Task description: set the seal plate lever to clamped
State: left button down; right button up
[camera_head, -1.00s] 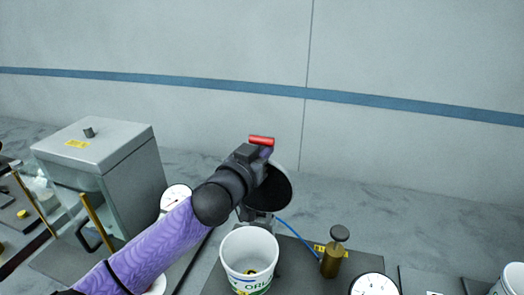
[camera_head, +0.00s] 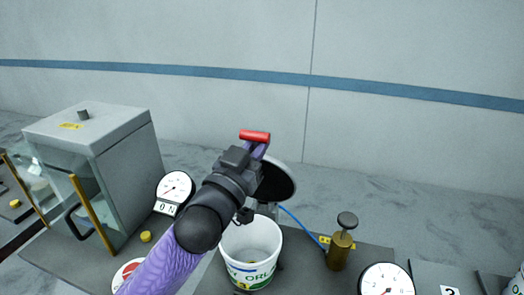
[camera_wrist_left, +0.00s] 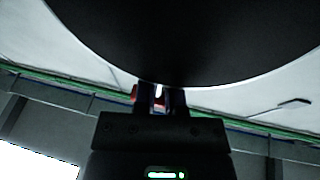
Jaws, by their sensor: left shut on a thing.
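The lever's red handle (camera_head: 255,135) stands up at the back of the seal plate, a dark round disc (camera_head: 277,184) tilted above a white tub. My left gripper (camera_head: 257,150) reaches up to the red handle and is shut on it. In the left wrist view, small red parts of the handle (camera_wrist_left: 135,93) show at the fingers (camera_wrist_left: 160,98), under the large dark disc (camera_wrist_left: 190,40). The lever's shaft and lower end are hidden behind the gripper. My right gripper is not in view.
The white tub (camera_head: 251,250) stands below my left wrist. A brass plunger (camera_head: 340,250) and a gauge (camera_head: 387,282) are to the right. A grey cabinet with a glass front (camera_head: 105,160) and another gauge (camera_head: 175,187) are to the left. The back wall is clear.

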pick_arm(q)
jog(key=shift+s+a+f+m+t+h+b, duration=0.25)
jog(key=shift+s+a+f+t+h+b, duration=0.15)
jog(key=shift+s+b, duration=0.55)
jog(key=shift+s+a+f+m+t+h+b, duration=0.25)
jog(key=shift+s+f+t+h+b, duration=0.35)
jog(key=shift+b, duration=0.65)
jog(key=shift+s+a+f+m+t+h+b, duration=0.2)
jog(key=shift+s+a+f+t+h+b, duration=0.15)
jog(key=shift+s+b, duration=0.65)
